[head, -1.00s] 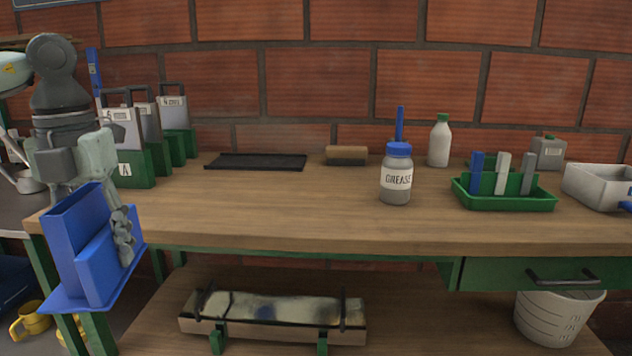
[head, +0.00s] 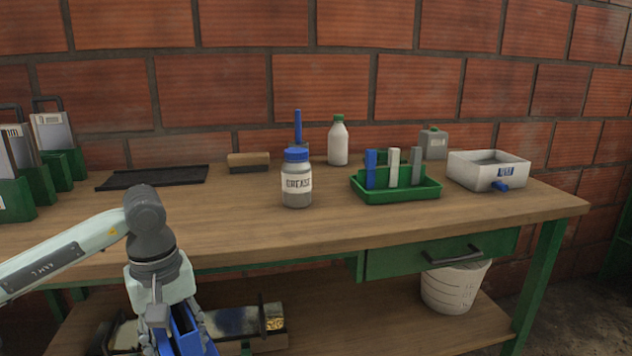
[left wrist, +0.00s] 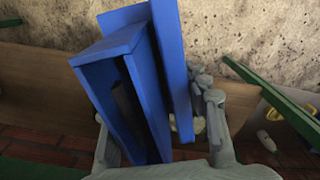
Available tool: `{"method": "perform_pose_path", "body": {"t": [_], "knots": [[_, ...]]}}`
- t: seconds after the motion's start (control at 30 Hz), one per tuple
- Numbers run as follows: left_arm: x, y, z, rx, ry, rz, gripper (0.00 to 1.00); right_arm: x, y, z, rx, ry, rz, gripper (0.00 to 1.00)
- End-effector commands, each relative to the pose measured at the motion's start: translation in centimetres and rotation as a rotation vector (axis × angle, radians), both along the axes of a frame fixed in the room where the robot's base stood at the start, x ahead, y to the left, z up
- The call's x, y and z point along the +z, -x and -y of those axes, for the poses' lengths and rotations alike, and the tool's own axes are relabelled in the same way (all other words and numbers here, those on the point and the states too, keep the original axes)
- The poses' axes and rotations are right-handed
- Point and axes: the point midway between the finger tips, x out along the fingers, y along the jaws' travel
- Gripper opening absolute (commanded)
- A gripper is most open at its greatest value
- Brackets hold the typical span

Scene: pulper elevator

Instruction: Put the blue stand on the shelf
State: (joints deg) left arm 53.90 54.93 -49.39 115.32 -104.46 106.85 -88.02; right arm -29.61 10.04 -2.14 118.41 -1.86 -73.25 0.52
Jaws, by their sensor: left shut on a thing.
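My left gripper (head: 168,328) is shut on the blue stand (head: 190,338), low in front of the workbench at the bottom of the head view. Only the upper part of the stand shows there; the rest is cut off by the frame's edge. In the left wrist view the blue stand (left wrist: 140,75) fills the middle, with upright panels and a hollow side, between the fingers of my left gripper (left wrist: 165,125). The workbench's lower shelf (head: 400,322) is behind the gripper, with bare wood to the right. My right gripper is not in view.
A long framed item (head: 245,325) lies on the lower shelf, partly hidden. A white bucket (head: 453,287) stands at its right, below the green drawer (head: 440,252). The worktop (head: 250,228) holds a grease jar (head: 297,180), a green tray (head: 400,188) and a white box (head: 487,170).

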Motion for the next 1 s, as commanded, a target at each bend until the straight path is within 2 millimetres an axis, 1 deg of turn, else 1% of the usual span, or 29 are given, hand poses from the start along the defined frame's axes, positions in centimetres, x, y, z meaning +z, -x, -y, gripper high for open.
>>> {"method": "perform_pose_path", "body": {"t": [0.03,0.1,0.2,0.33,0.5,1.0], "knots": [[-0.1,-0.5,1.6,-0.134,0.004,0.002,0.11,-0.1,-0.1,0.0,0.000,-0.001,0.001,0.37],[-0.4,-1.0,3.1,-0.302,0.002,0.002,0.11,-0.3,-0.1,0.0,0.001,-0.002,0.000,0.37],[-0.6,-1.4,5.0,-0.497,0.002,0.001,0.11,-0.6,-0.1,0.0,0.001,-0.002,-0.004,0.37],[-0.8,-1.8,6.3,-0.651,0.001,0.001,0.11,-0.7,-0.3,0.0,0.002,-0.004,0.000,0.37],[-0.8,-2.0,6.8,-0.718,-0.004,0.002,0.11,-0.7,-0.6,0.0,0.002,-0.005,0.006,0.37],[-0.9,-1.9,6.9,-0.716,0.001,0.000,0.11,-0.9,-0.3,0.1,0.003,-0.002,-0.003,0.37]]}}
